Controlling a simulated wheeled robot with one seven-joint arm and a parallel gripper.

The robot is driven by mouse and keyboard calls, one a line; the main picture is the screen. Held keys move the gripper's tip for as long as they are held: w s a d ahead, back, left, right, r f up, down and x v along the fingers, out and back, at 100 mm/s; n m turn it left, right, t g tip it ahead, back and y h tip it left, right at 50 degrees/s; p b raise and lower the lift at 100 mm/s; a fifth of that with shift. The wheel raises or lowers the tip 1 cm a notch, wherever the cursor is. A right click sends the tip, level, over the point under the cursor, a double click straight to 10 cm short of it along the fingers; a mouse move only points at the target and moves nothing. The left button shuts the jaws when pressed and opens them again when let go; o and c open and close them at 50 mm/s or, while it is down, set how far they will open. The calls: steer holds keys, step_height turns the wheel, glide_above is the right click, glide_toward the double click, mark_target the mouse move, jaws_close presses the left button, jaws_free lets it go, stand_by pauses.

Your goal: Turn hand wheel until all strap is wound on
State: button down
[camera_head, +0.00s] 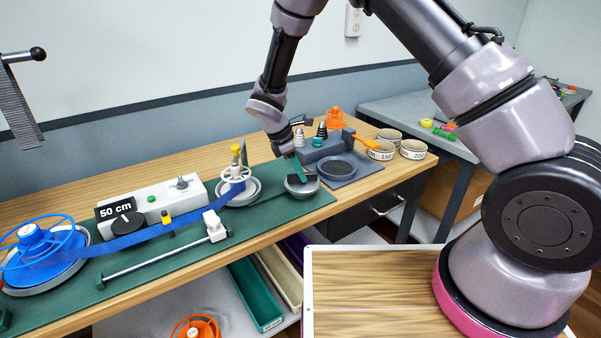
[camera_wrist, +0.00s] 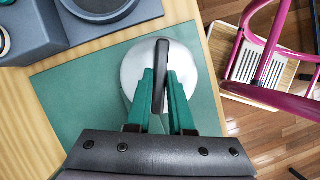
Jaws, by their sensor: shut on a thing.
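My gripper (camera_head: 299,176) is at the right end of the green mat (camera_head: 150,263). In the wrist view its two teal fingers (camera_wrist: 161,88) are shut on a dark upright bar (camera_wrist: 160,66) over a silver round disc (camera_wrist: 133,66). The disc also shows in the head view (camera_head: 303,187), partly behind the gripper. The blue strap (camera_head: 145,234) runs from a blue spool with a blue wheel rim (camera_head: 38,243) at the left to a white reel with a yellow knob (camera_head: 235,174). Strap still lies around the blue spool. Which round part is the hand wheel is not certain.
A white box reading "50 cm" (camera_head: 181,193) stands behind the strap. A metal rod with a white slider (camera_head: 214,225) lies in front. A grey block (camera_head: 325,147) with a dark round dish (camera_head: 338,167) stands beyond the gripper. Pale rings (camera_head: 413,149) sit at the bench's right end.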

steer(key=m+g, duration=0.1)
steer(key=m, duration=0.2)
steer(key=m+g, duration=0.1)
steer(key=m, duration=0.3)
steer(key=shift+w+g, duration=0.2)
steer(key=shift+g, duration=0.2)
steer(key=m+g+y, duration=0.1)
steer(key=m, duration=0.3)
steer(key=shift+w+d, duration=0.1)
steer(key=m+g+y, duration=0.1)
steer(key=m, duration=0.2)
steer(key=shift+d+m, duration=0.1)
steer(key=shift+m, duration=0.3)
steer(key=m, duration=0.1)
steer(key=m+y, duration=0.1)
steer(key=m, duration=0.1)
steer(key=shift+d+m+g+y, duration=0.1)
steer(key=shift+m+g+y, duration=0.2)
steer(key=m+y, duration=0.1)
steer(key=m, duration=0.2)
steer(key=shift+d+m, duration=0.1)
steer(key=shift+m, duration=0.2)
steer(key=m+y, duration=0.1)
steer(key=m, duration=0.2)
steer(key=shift+d+m+y, duration=0.1)
steer(key=shift+m+y, duration=0.2)
steer(key=shift+y, duration=0.1)
steer(key=shift+m+t+y, duration=0.6)
steer(key=shift+m, duration=1.1)
